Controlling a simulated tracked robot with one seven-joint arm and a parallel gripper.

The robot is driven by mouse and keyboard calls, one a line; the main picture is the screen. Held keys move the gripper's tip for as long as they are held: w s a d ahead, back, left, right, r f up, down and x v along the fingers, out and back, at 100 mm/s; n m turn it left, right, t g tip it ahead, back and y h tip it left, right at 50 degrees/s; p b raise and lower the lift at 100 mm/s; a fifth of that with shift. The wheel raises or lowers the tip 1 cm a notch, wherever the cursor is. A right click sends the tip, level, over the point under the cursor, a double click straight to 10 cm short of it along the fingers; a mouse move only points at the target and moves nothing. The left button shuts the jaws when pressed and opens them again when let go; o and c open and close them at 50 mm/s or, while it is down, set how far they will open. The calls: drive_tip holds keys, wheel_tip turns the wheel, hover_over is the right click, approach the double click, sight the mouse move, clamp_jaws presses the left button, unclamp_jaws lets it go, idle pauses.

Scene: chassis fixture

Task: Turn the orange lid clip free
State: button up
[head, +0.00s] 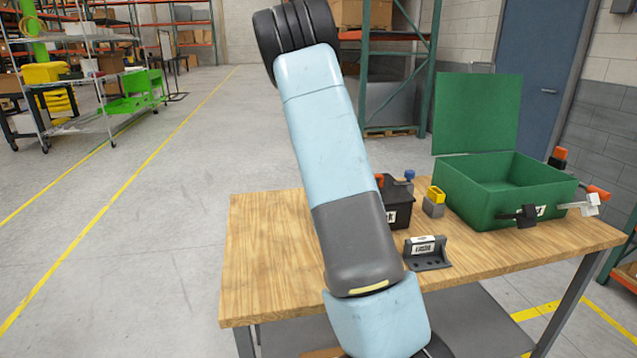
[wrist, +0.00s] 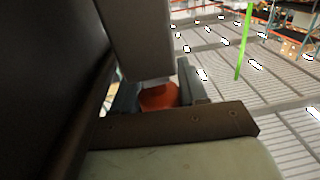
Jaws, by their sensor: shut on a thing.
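In the wrist view my gripper (wrist: 158,92) has its two grey-blue fingers on either side of an orange-red piece (wrist: 159,98), and is shut on it. Most of that piece is hidden, so I cannot tell its full shape. My gripper is out of the head view. There, a green case (head: 466,207) stands on the table with its green lid (head: 476,112) upright. An orange handle (head: 597,191) with a grey-white clip (head: 583,206) is at the case's right side. Another orange-topped black clip (head: 558,157) is behind it. A black latch (head: 525,216) is on the front.
The wooden table (head: 275,250) is bare at left. A black box (head: 399,212) with red and blue knobs, a yellow-topped grey block (head: 434,204) and a black bracket (head: 428,262) stand left of the case. My arm partly covers the table. A blue door (head: 535,75) is behind.

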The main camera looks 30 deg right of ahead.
drive_tip(key=shift+w+r, duration=0.15)
drive_tip(key=shift+r, duration=0.1)
drive_tip(key=o, duration=1)
drive_tip(key=shift+f, duration=0.15)
drive_tip(key=shift+c, duration=0.2)
drive_tip(key=shift+s, duration=0.25)
drive_tip(key=v, duration=0.7)
